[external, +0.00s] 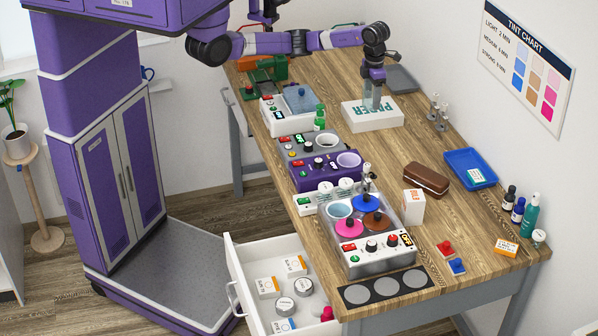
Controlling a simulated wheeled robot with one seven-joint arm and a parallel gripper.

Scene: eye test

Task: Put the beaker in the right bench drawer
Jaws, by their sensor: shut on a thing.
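My gripper (375,82) points down at the far part of the bench. It is shut on a clear, greyish vessel that looks like the beaker (371,101). The beaker is small and see-through here, upright, in front of or over the white paper box (388,121); I cannot tell whether it touches the box. A white bench drawer (238,276) is pulled open at the near left of the bench. It holds several small boxes and round tins, with a pink item at its right end. No other open drawer shows.
On the wooden bench (437,160), lab devices line the left side, including a hotplate unit (365,262) with coloured discs near the drawer. A brown case (426,180), a blue tray (486,166) and bottles (529,216) stand right. Bare wood lies between the paper box and the brown case.

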